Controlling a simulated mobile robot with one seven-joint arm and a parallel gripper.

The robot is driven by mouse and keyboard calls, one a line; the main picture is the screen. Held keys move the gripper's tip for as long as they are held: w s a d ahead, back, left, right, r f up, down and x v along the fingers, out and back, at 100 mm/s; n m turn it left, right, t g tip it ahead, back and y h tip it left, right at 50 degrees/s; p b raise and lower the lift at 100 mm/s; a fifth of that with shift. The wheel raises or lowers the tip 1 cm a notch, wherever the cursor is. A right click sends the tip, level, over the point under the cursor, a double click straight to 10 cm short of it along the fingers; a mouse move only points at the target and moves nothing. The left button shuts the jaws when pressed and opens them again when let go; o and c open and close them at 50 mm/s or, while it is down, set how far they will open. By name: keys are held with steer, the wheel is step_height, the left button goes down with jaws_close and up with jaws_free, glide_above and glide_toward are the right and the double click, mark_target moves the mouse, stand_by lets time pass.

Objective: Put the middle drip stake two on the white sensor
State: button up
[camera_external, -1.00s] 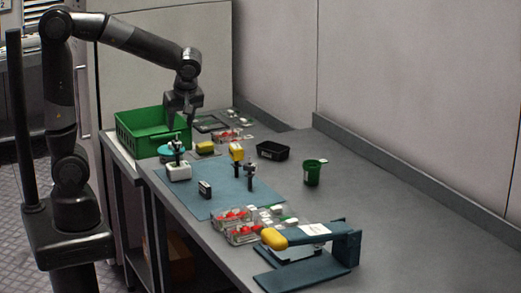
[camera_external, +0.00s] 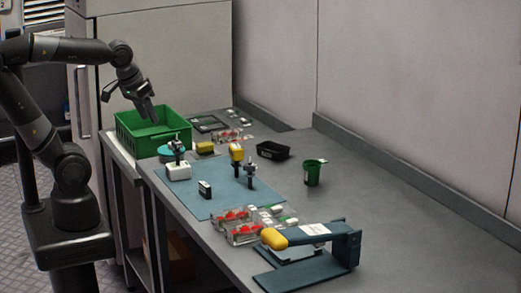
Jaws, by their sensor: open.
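The white sensor (camera_external: 179,173) is a small white block at the left end of the blue mat. A dark drip stake (camera_external: 176,148) with a pale patch stands upright over it and appears to rest on it; the exact contact is too small to tell. Two more upright dark stakes stand to the right on the mat, one with a yellow top (camera_external: 237,153) and one dark (camera_external: 250,172). I cannot tell which stake counts as the middle one. My gripper (camera_external: 134,103) is open and empty, raised above the green crate, apart from the sensor and stakes.
The green crate (camera_external: 125,128) stands at the table's left end, beside a teal disc (camera_external: 166,152). Clear berry punnets (camera_external: 240,234) and a blue sealer (camera_external: 345,246) are in front.

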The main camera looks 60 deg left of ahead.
steer(key=s+m+t, duration=0.1)
steer(key=m, duration=0.1)
steer(key=shift+s+m, duration=0.2)
steer(key=shift+m, duration=0.2)
stand_by(1.1)
